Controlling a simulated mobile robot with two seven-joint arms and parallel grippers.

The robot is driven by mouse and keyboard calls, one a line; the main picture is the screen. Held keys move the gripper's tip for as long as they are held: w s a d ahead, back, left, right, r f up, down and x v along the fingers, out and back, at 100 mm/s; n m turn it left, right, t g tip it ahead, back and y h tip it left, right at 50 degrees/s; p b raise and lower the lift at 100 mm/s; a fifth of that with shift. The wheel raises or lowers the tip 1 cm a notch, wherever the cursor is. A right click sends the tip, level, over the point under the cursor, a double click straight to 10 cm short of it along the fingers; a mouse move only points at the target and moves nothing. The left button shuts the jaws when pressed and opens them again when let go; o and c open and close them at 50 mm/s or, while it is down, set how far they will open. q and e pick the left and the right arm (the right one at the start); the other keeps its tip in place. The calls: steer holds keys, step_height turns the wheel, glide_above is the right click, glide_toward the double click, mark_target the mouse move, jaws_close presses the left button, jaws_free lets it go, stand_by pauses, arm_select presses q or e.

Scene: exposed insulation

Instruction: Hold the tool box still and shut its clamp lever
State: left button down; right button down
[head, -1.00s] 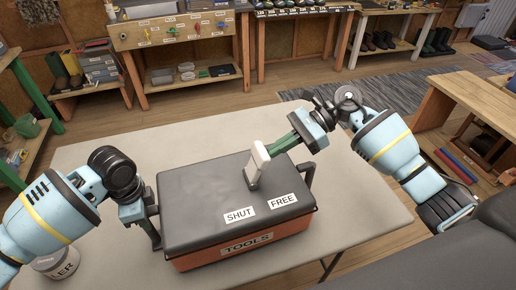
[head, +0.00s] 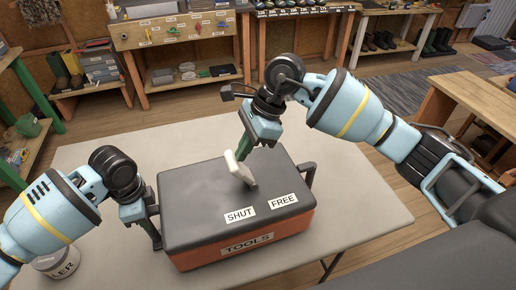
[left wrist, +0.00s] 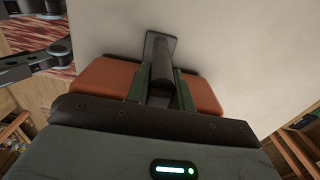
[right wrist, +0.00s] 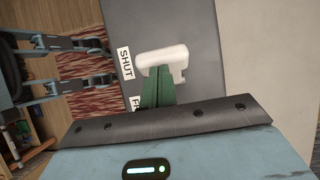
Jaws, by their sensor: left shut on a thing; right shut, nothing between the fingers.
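The tool box (head: 215,250) is orange with a dark grey lid (head: 200,205) and stands on the table. Its lid carries a SHUT label (head: 240,215) and a FREE label (head: 284,201). The white-handled clamp lever (head: 236,168) rises from the lid behind the labels, leaning left. My left gripper (head: 150,222) is shut on the box's left side handle; the handle (left wrist: 162,65) shows between its fingers in the left wrist view. My right gripper (head: 243,152) is shut and empty, its green fingertips against or very near the lever's right side. The lever handle (right wrist: 163,62) also shows in the right wrist view.
The pale table (head: 360,210) has free room right of and behind the box. A tin (head: 58,262) stands at the table's front left, partly behind my left arm. The box's right handle (head: 307,177) is free. Benches and shelves stand farther back.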

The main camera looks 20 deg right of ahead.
arm_select(q)
steer(key=shift+d+r, duration=0.1)
steer(key=shift+d, duration=0.05)
arm_select(e)
steer(key=shift+a, duration=0.5)
arm_select(q)
steer(key=shift+d, duration=0.2)
arm_select(e)
steer(key=shift+s+a, duration=0.15)
steer(key=shift+a, duration=0.05)
arm_select(q)
steer(key=shift+a, duration=0.4)
arm_select(e)
steer(key=v, duration=1.3)
steer(key=shift+d, duration=0.4)
